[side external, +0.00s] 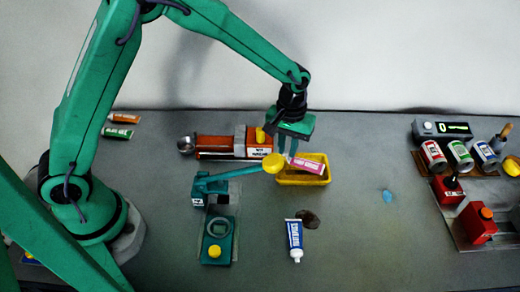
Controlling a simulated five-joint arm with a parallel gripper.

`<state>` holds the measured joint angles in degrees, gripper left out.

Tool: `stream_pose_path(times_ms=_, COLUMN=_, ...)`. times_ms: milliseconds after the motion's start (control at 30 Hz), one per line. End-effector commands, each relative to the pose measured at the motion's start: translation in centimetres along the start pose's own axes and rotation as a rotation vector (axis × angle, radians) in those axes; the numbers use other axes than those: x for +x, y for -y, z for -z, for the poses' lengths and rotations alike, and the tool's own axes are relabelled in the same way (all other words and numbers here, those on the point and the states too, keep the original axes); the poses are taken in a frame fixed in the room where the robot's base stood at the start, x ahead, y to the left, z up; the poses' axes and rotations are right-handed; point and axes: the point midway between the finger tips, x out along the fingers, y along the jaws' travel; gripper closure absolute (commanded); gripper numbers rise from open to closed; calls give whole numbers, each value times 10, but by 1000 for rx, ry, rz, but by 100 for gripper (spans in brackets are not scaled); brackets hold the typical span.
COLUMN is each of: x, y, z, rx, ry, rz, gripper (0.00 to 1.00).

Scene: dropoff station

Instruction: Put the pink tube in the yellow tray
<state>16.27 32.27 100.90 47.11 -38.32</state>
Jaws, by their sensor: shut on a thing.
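The pink tube (307,165) lies at a slight tilt at the yellow tray, over its opening and near its left and back part. Its right end comes close to the tray's right wall. The yellow tray (303,181) stands on the grey table, right of the middle. My gripper (288,152) points down at the tray's back left corner, with its fingers at the tube's left end. It is shut on the pink tube. I cannot tell whether the tube touches the tray floor.
An orange-red machine (220,146) stands left of the tray. A teal device with a yellow round end (273,163) reaches close to the tray's left side. A blue and white tube (294,240) lies in front. Cans (460,154) and red boxes (480,225) stand at right.

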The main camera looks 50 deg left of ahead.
Motion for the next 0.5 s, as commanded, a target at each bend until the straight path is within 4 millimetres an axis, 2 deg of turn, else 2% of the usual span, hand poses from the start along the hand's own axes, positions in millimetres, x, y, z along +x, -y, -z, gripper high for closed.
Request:
stream_pose_path(times_ms=233, x=26, y=0, z=0, rx=0, ry=2, rz=2, gripper=96)
stream_pose_path(times_ms=500, x=31, y=0, z=0, rx=0, ry=0, rz=0, gripper=96)
